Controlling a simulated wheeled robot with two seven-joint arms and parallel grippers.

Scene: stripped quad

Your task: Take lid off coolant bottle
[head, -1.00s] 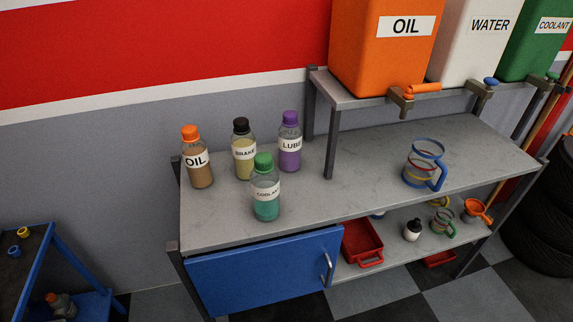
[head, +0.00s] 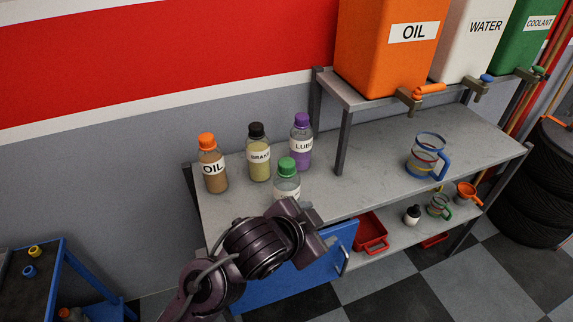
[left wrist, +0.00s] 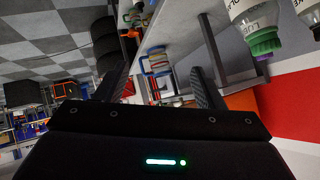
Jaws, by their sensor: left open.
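The coolant bottle (head: 286,188) stands upright on the grey workbench, with its green lid (head: 287,166) on. My left arm hides its lower part in the head view. In the left wrist view the green lid (left wrist: 264,43) shows at the upper right, with the bottle inverted by the camera's roll. My left gripper (left wrist: 157,82) is open, with nothing between its fingers. The lid is outside the fingers, to their right in that view. In the head view the arm reaches up to just in front of the bottle; its fingertips cannot be made out. My right gripper is not in view.
A clear jug (head: 425,157) is farther right. A raised shelf (head: 345,92) carries large tanks.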

